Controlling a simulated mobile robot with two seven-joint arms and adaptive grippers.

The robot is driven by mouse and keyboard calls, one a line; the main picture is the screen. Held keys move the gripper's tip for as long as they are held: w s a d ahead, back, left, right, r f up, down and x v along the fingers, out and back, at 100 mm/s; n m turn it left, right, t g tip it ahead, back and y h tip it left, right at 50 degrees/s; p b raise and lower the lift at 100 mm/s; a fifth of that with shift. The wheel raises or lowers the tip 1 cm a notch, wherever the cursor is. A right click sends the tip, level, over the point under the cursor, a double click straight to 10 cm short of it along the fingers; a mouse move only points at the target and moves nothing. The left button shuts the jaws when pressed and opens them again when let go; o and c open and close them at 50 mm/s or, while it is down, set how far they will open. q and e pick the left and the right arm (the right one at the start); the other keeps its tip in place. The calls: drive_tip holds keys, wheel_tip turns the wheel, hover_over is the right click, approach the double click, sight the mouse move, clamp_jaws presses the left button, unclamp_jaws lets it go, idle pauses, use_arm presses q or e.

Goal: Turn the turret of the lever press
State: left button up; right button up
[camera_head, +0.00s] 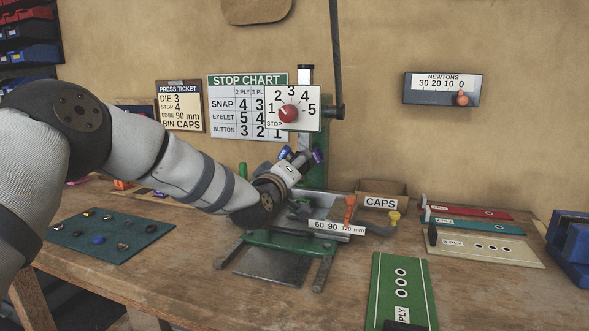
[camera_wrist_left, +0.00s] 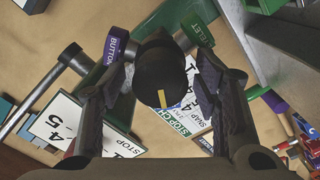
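The lever press (camera_head: 290,240) stands on the bench with its green base. Its turret (camera_head: 286,153) is mostly hidden behind my left gripper (camera_head: 296,163) in the head view; blue and purple parts of it show. In the left wrist view a dark round turret hub (camera_wrist_left: 160,75) with a yellow mark lies between the fingers of my left gripper (camera_wrist_left: 160,85). A purple BUTTON arm (camera_wrist_left: 117,45) and a green EYELET arm (camera_wrist_left: 198,35) stick out around the hub. The fingers are apart on either side of it, with narrow gaps. My right gripper is not in view.
A white stop dial (camera_head: 305,108) with a red knob is above the turret. The press ticket (camera_head: 180,105) and STOP CHART (camera_head: 230,105) hang behind. A CAPS box (camera_head: 383,188), ply boards (camera_head: 490,248) and a green strip (camera_head: 388,275) lie right; a dark mat (camera_head: 110,245) lies left.

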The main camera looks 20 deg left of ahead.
use_arm(q)
drive_tip(key=s, duration=1.2)
drive_tip(key=shift+a, duration=0.2)
